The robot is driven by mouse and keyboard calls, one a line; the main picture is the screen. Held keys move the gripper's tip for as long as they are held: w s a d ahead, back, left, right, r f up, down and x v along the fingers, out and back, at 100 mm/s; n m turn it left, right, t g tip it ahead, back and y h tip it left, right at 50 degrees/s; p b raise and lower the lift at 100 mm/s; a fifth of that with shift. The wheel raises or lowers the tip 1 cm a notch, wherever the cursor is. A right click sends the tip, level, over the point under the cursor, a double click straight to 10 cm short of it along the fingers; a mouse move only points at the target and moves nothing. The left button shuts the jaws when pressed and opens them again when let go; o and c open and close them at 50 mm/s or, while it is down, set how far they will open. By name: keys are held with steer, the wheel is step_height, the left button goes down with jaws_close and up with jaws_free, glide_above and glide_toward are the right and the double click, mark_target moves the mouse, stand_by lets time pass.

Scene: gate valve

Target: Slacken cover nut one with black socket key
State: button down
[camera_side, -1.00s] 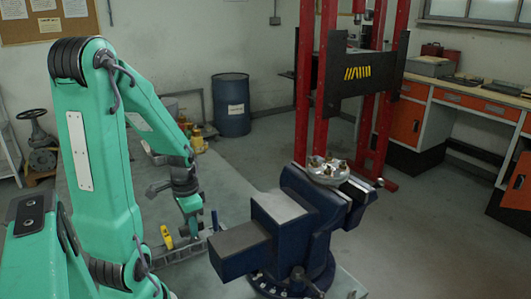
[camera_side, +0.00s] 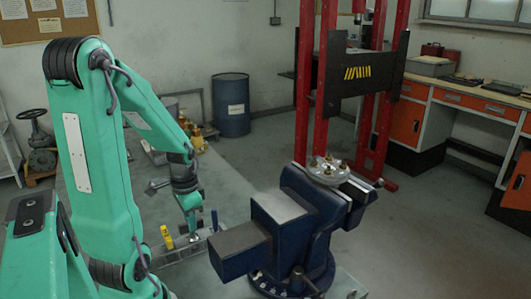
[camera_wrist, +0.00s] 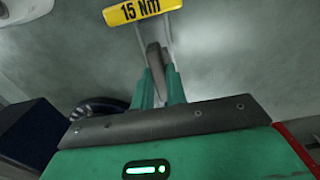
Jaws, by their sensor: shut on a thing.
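My gripper (camera_side: 191,226) points down at the tool rack (camera_side: 170,256) left of the vise. In the wrist view my gripper (camera_wrist: 158,75) has its green fingers shut on a dark grey upright shaft or handle, taken to be the black socket key (camera_wrist: 153,58). Its lower end is hidden, and I cannot tell whether it still sits in the rack. A round metal cover (camera_side: 326,173) with several brass-coloured nuts (camera_side: 329,156) rests on the vise, well to the right of my gripper. I cannot tell which nut is number one.
A yellow tool (camera_side: 167,237) stands in the rack left of my gripper; its "15 Nm" label (camera_wrist: 142,11) shows in the wrist view. A blue-handled tool (camera_side: 214,220) stands just right. The big blue vise (camera_side: 290,225) lies between rack and red press frame (camera_side: 303,90).

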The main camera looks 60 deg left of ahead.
steer(key=shift+r, duration=2.6)
steer(key=shift+r, duration=0.1)
step_height(320, 180, up, 31)
steer(key=w+d+r+m, duration=0.15)
steer(key=w+d, duration=0.25)
steer(key=w, duration=0.8)
steer(key=w+d+r+m, duration=0.1)
steer(key=w+d+m, duration=0.25)
steer(key=w, duration=0.95)
steer(key=w+d+f+m, duration=0.1)
steer(key=w+d+f, duration=0.2)
steer(key=w+d, duration=0.55)
steer(key=shift+s+d+f, duration=0.2)
steer(key=shift+s+f, duration=0.1)
steer(key=shift+f, duration=0.5)
steer(key=shift+s+d+f, duration=0.15)
steer(key=shift+s+f, duration=0.2)
steer(key=shift+f, duration=0.4)
steer(key=shift+s+d+f, duration=0.2)
steer(key=shift+s+f, duration=0.1)
steer(key=shift+f, duration=0.5)
steer(key=shift+f, duration=0.2)
steer(key=shift+f, duration=0.7)
